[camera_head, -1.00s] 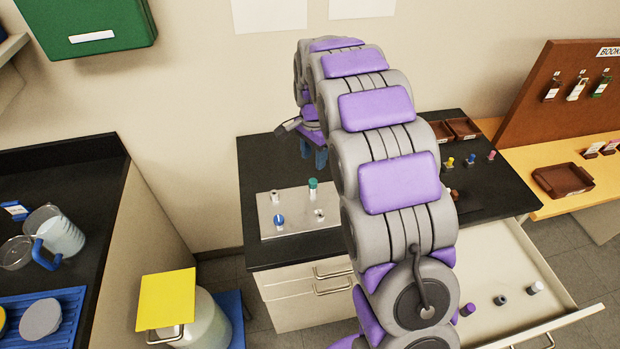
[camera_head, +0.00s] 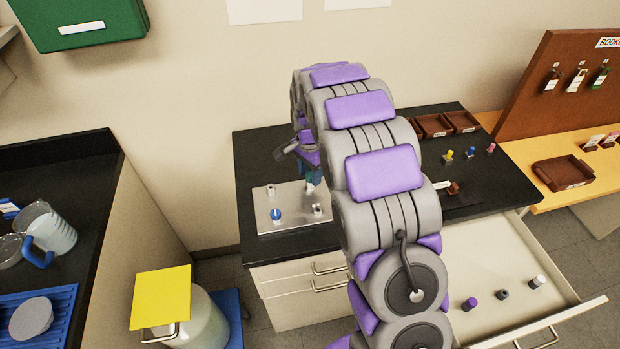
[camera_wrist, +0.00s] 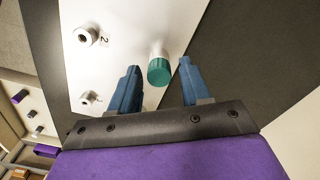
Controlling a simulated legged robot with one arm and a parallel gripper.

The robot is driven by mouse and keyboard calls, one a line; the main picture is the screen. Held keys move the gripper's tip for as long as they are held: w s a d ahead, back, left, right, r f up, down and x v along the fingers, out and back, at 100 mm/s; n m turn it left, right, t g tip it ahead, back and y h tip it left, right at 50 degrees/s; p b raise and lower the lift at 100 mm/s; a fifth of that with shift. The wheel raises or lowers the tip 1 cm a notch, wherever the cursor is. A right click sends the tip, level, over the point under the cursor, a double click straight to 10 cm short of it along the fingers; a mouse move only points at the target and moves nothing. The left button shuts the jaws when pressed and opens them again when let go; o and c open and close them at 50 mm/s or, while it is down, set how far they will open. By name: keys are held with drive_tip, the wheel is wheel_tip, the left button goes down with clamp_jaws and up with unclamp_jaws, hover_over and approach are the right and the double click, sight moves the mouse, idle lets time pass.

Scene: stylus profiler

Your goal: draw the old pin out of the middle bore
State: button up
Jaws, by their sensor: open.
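A light metal plate (camera_head: 293,222) lies on the dark bench top and carries sockets and pins. A pin with a green cap (camera_wrist: 160,71) stands on the plate; in the head view my gripper largely hides it. My gripper (camera_wrist: 159,65) is open, with one blue finger on each side of the green cap. I see no clear contact. Two empty-looking metal sockets show in the wrist view, one (camera_wrist: 86,37) marked 2 and another (camera_wrist: 90,97) with an unclear mark. Which bore is the middle one I cannot tell.
An open drawer (camera_head: 490,265) with several small pieces juts out at the right front. Coloured pins (camera_head: 471,152) and brown trays (camera_head: 433,126) occupy the bench's right side. A yellow-topped container (camera_head: 162,295) stands on the floor left of the bench.

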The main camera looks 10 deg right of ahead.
drive_tip(key=shift+f+p, duration=0.15)
drive_tip(key=shift+p, duration=0.15)
idle(0.6)
clamp_jaws()
idle(1.3)
